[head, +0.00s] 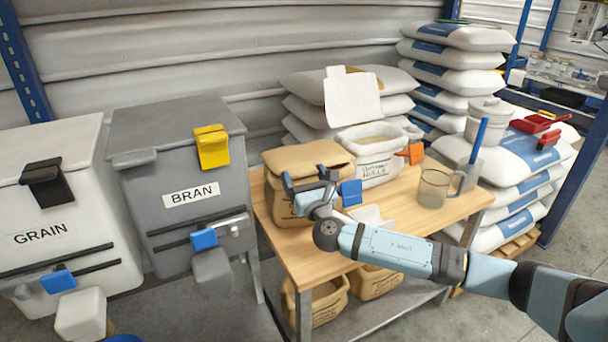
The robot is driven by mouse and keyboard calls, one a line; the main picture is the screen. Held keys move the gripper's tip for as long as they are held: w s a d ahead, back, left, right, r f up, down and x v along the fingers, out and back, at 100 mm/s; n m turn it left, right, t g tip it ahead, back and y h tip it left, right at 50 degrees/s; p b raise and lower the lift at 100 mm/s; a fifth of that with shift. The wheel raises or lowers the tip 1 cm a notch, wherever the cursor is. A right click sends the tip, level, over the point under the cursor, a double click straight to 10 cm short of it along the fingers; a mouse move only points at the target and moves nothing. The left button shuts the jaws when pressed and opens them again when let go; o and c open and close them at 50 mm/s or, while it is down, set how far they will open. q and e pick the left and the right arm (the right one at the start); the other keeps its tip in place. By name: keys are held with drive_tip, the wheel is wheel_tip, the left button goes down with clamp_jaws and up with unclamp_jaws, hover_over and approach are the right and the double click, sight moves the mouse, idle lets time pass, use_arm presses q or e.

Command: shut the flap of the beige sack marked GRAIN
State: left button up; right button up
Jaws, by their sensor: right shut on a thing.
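A beige paper sack (276,202) stands at the left end of the wooden table. Its top flap (304,155) lies folded over towards the front. My right gripper (308,182) is at the sack's upper front, shut on the edge of the flap. The gripper and wrist cover most of the sack's front, so its marking cannot be read. My left gripper is not in view.
A blue clip (350,193) is right of my gripper. An open white sack (372,166), a clear jug (433,188) and an orange clip (411,153) are further right. Grey BRAN (180,130) and white GRAIN (60,205) hoppers stand left. Tan sacks (328,302) sit below.

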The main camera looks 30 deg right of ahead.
drive_tip(key=shift+f, duration=0.15)
drive_tip(key=o, duration=1.1)
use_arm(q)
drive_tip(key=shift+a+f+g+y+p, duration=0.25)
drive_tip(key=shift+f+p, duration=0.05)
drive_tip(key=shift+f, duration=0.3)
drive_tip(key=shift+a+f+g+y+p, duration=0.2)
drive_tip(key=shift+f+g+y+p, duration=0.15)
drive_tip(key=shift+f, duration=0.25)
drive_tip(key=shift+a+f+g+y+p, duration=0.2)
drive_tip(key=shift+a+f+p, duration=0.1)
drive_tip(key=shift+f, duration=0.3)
use_arm(e)
drive_tip(key=v, duration=1.3)
drive_tip(key=shift+s, duration=0.4)
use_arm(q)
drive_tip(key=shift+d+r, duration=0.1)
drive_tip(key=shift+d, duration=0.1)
use_arm(e)
drive_tip(key=shift+f, duration=0.15)
